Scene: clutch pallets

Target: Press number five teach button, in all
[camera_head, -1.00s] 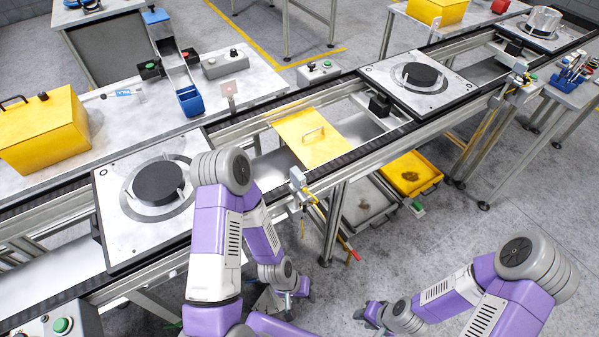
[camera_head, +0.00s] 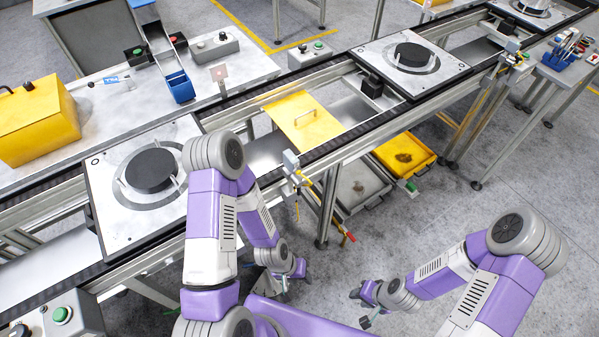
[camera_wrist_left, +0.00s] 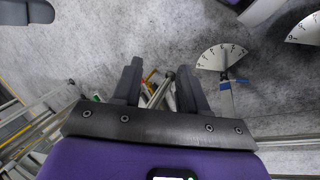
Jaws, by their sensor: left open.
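Several boxes with push buttons show in the head view; I cannot tell which is number five. A grey box (camera_head: 62,322) with a green button is at the lower left. A small box (camera_head: 309,55) with a green button stands beyond the conveyor. Another green button (camera_head: 411,187) sits below the conveyor rail. My left gripper (camera_head: 285,277) hangs low in front of the conveyor, apart from every button. In the left wrist view its two fingers (camera_wrist_left: 157,92) are spread and empty. My right gripper (camera_head: 366,318) is low over the floor; its jaws are too small to read.
The conveyor carries pallets with dark discs, one at the left (camera_head: 115,222) and one further right (camera_head: 450,72). A yellow plate (camera_head: 320,133) lies between them. A numbered fan-shaped plate (camera_wrist_left: 222,57) shows in the left wrist view. Floor at the right (camera_head: 450,215) is clear.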

